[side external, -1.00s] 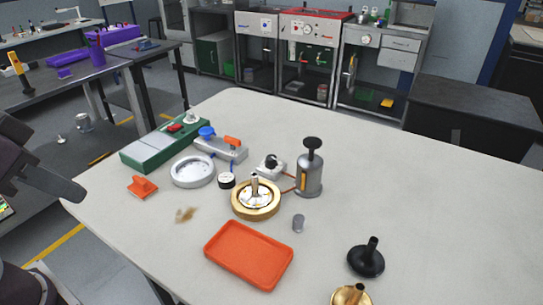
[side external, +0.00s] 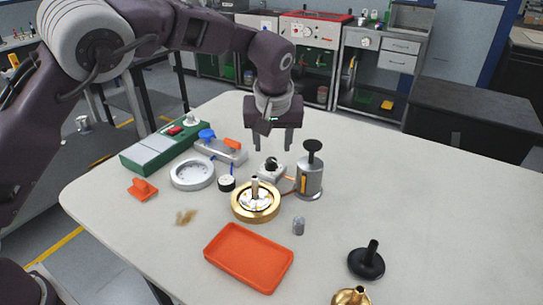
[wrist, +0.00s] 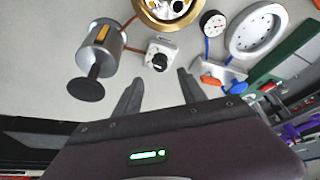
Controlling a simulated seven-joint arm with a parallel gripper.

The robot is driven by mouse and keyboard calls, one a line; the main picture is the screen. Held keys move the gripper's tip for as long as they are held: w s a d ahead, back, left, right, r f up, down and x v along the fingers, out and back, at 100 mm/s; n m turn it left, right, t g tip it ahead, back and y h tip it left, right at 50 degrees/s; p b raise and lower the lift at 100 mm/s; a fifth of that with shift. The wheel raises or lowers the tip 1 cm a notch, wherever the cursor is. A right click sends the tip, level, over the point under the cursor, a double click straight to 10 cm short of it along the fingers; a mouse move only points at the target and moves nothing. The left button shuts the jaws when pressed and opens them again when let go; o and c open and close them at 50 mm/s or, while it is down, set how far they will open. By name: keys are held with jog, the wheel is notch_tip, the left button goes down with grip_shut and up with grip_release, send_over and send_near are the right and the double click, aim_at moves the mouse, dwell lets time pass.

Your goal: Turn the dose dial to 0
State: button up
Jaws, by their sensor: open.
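What looks like the dose dial (side external: 268,172) is a small white box with a black knob on top, near the middle of the table. It also shows in the wrist view (wrist: 160,54), just beyond my fingertips. The scale marks are too small to read. My gripper (side external: 273,148) points down, open and empty, above the dial and apart from it. In the wrist view my gripper (wrist: 159,77) has its two fingers spread, with the knob lying roughly between their lines.
A grey cylinder with a black plunger (side external: 310,178) stands close to the dial's right. A brass ring housing (side external: 243,213), a small gauge (side external: 227,183) and a white ring (side external: 178,182) are near. An orange tray (side external: 213,250) lies in front. The table's right side is mostly clear.

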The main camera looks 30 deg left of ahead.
aim_at(271, 160)
jog(key=x, duration=0.6)
jog(key=shift+a+f, duration=0.1)
jog(key=shift+f, duration=0.15)
grip_shut()
